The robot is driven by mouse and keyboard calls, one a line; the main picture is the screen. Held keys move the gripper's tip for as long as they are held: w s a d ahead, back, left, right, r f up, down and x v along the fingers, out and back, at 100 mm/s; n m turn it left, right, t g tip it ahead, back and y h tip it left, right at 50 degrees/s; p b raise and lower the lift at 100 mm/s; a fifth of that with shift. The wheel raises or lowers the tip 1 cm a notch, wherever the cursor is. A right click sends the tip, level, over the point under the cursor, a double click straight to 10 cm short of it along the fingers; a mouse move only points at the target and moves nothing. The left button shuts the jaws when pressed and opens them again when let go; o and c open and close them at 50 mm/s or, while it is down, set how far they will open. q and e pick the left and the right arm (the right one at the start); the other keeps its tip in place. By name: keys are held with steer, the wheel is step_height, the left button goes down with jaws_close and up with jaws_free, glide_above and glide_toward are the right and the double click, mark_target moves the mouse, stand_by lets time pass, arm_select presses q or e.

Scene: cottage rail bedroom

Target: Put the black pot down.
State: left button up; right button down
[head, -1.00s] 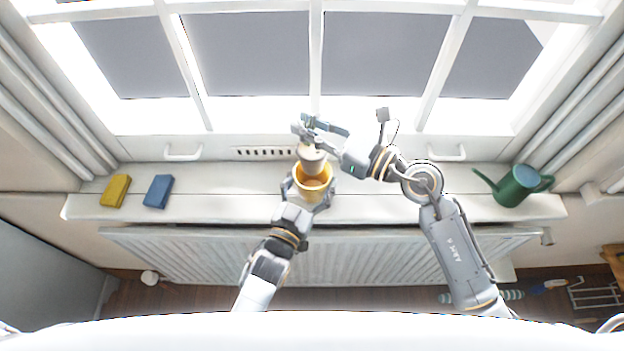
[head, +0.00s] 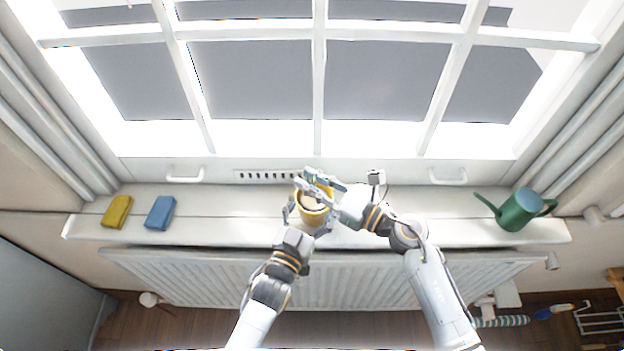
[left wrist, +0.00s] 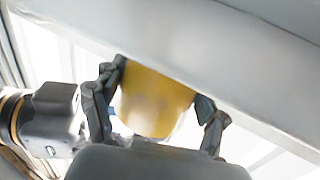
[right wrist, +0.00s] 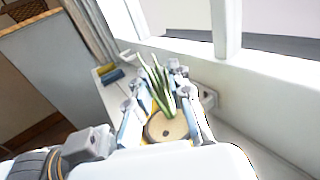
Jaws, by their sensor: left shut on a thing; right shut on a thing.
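No black pot shows in any view. A yellow pot (head: 312,219) is at the windowsill's middle and also shows in the left wrist view (left wrist: 155,105). My left gripper (head: 307,212) is shut on it, one finger on each side. Whether the yellow pot touches the sill is unclear.
The white windowsill (head: 420,228) has clear stretches on both sides. A yellow block (head: 117,212) and a blue block (head: 160,213) lie at left. A green watering can (head: 518,210) stands at right. The window is behind; a radiator (head: 200,280) is below the sill.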

steer(key=c, duration=1.2)
jaws_free()
steer(key=shift+f, duration=0.1)
steer(key=v, duration=1.2)
arm_select(q)
steer(key=o, duration=1.3)
